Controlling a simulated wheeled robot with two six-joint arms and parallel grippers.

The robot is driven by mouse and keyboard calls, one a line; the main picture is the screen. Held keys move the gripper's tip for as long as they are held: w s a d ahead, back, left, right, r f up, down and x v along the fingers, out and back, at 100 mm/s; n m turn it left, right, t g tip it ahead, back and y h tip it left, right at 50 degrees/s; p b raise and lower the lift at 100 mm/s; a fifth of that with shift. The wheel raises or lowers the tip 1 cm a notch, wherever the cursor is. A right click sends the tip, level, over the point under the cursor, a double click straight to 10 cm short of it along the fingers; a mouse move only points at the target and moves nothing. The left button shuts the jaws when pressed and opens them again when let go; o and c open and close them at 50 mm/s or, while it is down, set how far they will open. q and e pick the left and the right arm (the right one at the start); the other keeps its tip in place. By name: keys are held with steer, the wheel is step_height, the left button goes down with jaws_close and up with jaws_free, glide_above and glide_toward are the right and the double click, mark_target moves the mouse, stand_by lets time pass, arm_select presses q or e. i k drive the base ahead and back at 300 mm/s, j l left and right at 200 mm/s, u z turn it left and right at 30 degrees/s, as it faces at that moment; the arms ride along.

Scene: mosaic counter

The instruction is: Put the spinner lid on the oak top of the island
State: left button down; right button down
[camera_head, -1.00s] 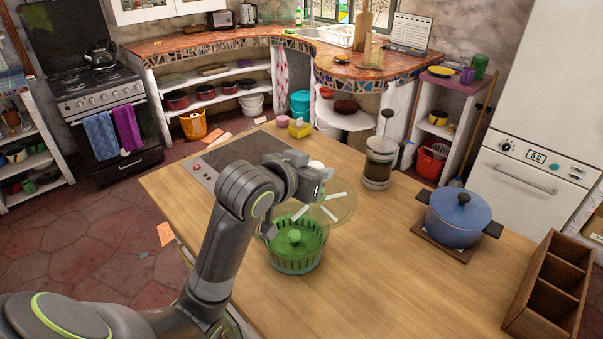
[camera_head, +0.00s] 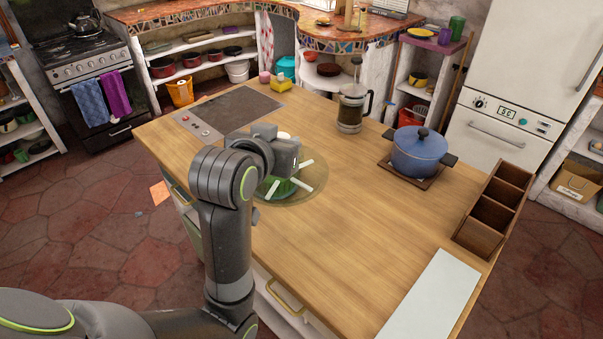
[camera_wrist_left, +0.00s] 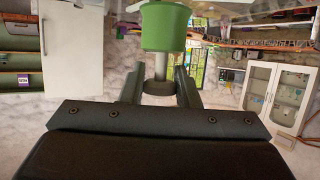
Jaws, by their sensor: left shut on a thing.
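The spinner lid is a see-through disc with white spokes (camera_head: 304,186). In the head view it hangs under my left gripper (camera_head: 286,152), held from above near its middle. The green spinner bowl (camera_head: 272,187) shows through and beside the disc, mostly hidden by lid and arm. I cannot tell whether the lid touches it. In the left wrist view my left gripper (camera_wrist_left: 158,90) has its fingers either side of a pale stem with a dark end; a green cup-shaped part (camera_wrist_left: 165,27) is above. The oak top (camera_head: 360,235) lies beneath. My right gripper is not in view.
A glass press pot (camera_head: 351,108) stands behind, a blue pot (camera_head: 418,152) at right on a trivet, and a wooden divided box (camera_head: 494,208) at the right edge. A white board (camera_head: 430,300) lies at front right. The oak between is bare. A hob (camera_head: 235,108) is at back left.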

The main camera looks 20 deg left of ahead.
mark_target(352, 246)
steer(key=l+u, duration=0.45)
steer(key=l, duration=1.05)
steer(key=i+l+u, duration=0.1)
steer(key=l, duration=0.25)
steer(key=i+j, duration=0.05)
steer(key=i, duration=0.05)
